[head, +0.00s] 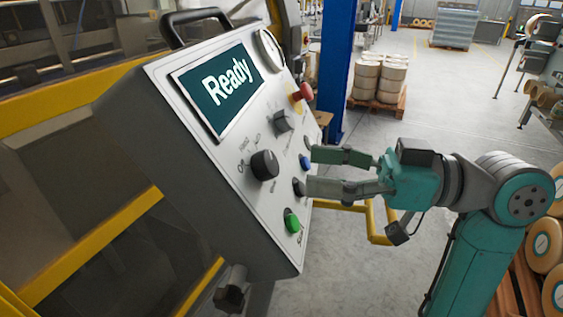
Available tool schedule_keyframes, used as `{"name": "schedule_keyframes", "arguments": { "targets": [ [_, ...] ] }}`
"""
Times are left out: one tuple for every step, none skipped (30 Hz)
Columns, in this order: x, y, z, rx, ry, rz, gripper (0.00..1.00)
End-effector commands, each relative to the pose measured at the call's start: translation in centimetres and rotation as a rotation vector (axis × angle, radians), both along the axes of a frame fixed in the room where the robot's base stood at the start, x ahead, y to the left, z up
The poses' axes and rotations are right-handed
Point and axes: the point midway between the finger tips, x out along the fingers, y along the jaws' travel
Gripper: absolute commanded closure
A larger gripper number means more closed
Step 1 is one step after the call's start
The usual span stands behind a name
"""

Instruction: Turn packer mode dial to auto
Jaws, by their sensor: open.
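The grey control panel (225,130) is tilted, with a screen (220,88) reading "Ready". Contact with the panel cannot be judged.
A red emergency button (303,92), a blue button (306,163), a black button (299,187) and a green button (291,222) line the panel's right side. A gauge (268,50) is at the top. Yellow rails (375,222) stand behind. Open floor lies beyond.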

Motion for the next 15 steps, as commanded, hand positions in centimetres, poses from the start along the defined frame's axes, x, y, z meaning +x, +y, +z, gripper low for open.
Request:
{"name": "schedule_keyframes", "arguments": {
  "targets": [
    [0.0, 1.0, 0.0, 0.000, 0.000, 0.005, 0.35],
    [0.1, 1.5, 0.0, -0.001, 0.000, 0.004, 0.35],
    [0.1, 2.1, 0.0, -0.001, 0.001, 0.005, 0.35],
    [0.2, 2.6, 0.0, 0.000, 0.001, 0.004, 0.35],
    [0.2, 3.0, 0.0, 0.000, 0.001, 0.004, 0.35],
    [0.3, 3.5, 0.0, 0.000, 0.001, 0.004, 0.35],
    [0.3, 3.8, 0.0, 0.000, 0.001, 0.002, 0.35],
    [0.3, 4.1, 0.0, 0.000, 0.001, 0.002, 0.35],
    [0.4, 4.4, 0.0, 0.001, 0.001, 0.002, 0.35],
    [0.4, 4.6, 0.0, 0.001, 0.001, 0.002, 0.35],
    [0.4, 4.8, 0.0, 0.001, 0.001, 0.001, 0.35],
    [0.5, 5.0, 0.0, 0.000, 0.001, 0.000, 0.35],
    [0.5, 5.1, 0.0, 0.000, 0.001, 0.000, 0.35],
    [0.5, 5.2, 0.0, 0.000, 0.001, 0.000, 0.35],
    [0.5, 5.3, 0.0, 0.000, 0.001, 0.000, 0.35]
  ]
}}
